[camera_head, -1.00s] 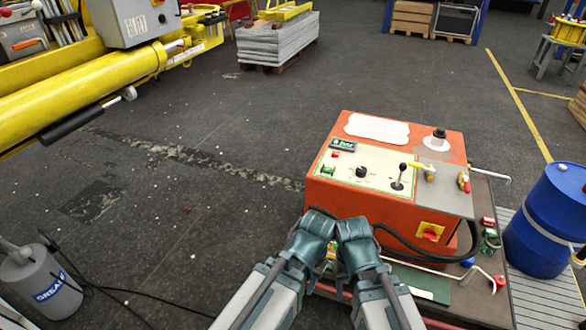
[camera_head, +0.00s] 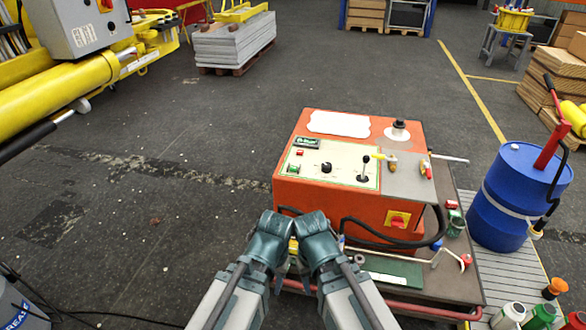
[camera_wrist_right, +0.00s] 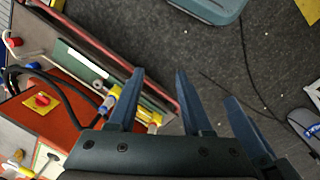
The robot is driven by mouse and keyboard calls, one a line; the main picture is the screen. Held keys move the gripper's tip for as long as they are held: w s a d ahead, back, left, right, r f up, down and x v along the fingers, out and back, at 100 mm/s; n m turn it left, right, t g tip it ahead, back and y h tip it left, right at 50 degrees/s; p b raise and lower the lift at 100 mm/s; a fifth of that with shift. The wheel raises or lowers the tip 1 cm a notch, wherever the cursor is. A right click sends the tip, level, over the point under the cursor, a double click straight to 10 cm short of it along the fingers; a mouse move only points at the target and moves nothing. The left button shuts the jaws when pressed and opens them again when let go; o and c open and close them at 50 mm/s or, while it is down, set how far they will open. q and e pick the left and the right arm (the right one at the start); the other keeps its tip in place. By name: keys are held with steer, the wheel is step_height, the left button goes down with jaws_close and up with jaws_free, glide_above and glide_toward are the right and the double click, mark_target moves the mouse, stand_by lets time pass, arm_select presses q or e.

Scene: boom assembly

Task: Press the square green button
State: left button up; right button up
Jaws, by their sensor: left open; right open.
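The orange console (camera_head: 330,208) stands on a cart, with a cream control panel (camera_head: 340,168) on its sloped top. A small green button (camera_head: 293,169) sits at the panel's left edge, below a red button (camera_head: 299,153). My left gripper (camera_head: 268,240) and right gripper (camera_head: 320,245) are side by side in front of the console, apart from the button; their fingers are mostly hidden in the head view. In the right wrist view my right gripper (camera_wrist_right: 158,92) is open and empty, with the console at left. My left gripper is open.
A black knob (camera_head: 326,168) and a joystick (camera_head: 364,172) share the panel. A red rotary switch (camera_head: 398,220) and black cable are on the console's front. A blue barrel (camera_head: 508,195) stands at right. The floor left of the console is clear.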

jaws_close()
stand_by(1.5)
